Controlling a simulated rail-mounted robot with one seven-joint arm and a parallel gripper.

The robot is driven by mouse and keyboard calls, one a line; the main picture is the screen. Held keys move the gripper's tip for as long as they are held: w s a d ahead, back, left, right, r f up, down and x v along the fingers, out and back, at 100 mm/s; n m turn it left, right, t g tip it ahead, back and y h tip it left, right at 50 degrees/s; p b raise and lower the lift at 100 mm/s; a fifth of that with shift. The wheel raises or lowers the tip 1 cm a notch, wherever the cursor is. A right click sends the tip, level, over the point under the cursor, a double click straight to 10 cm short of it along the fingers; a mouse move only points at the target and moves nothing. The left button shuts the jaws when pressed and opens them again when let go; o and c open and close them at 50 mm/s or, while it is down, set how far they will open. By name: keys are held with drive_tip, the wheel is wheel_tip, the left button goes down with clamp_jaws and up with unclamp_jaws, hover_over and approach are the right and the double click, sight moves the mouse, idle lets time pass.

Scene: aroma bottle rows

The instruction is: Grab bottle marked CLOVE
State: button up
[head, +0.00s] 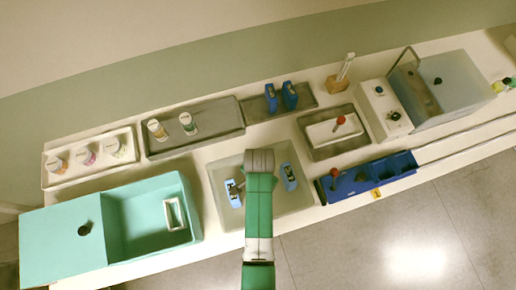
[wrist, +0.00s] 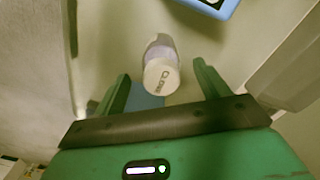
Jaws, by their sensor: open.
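The bottle marked CLOVE (wrist: 162,68) shows in the wrist view, with a pale cap bearing the dark lettering and a whitish body. It lies ahead of and between the two green fingers of my gripper (wrist: 161,75). The fingers are open, with space visible on both sides of the bottle. In the head view my arm reaches over the beige basin (head: 305,203) and hides the bottle and my fingers.
Blue items (head: 288,177) (head: 234,193) sit in the basin on both sides of my arm. A blue object (wrist: 212,5) shows at the wrist view's top. Left are a teal bin (head: 150,215) and trays of bottles (head: 187,123); right is a blue rack (head: 365,178).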

wheel_tip(320, 180, down, 5)
drive_tip(key=shift+f, duration=0.1)
drive_tip(key=c, duration=1.3)
wheel_tip(320, 180, up, 10)
drive_tip(key=shift+r+p, duration=0.1)
drive_tip(key=shift+p, duration=0.3)
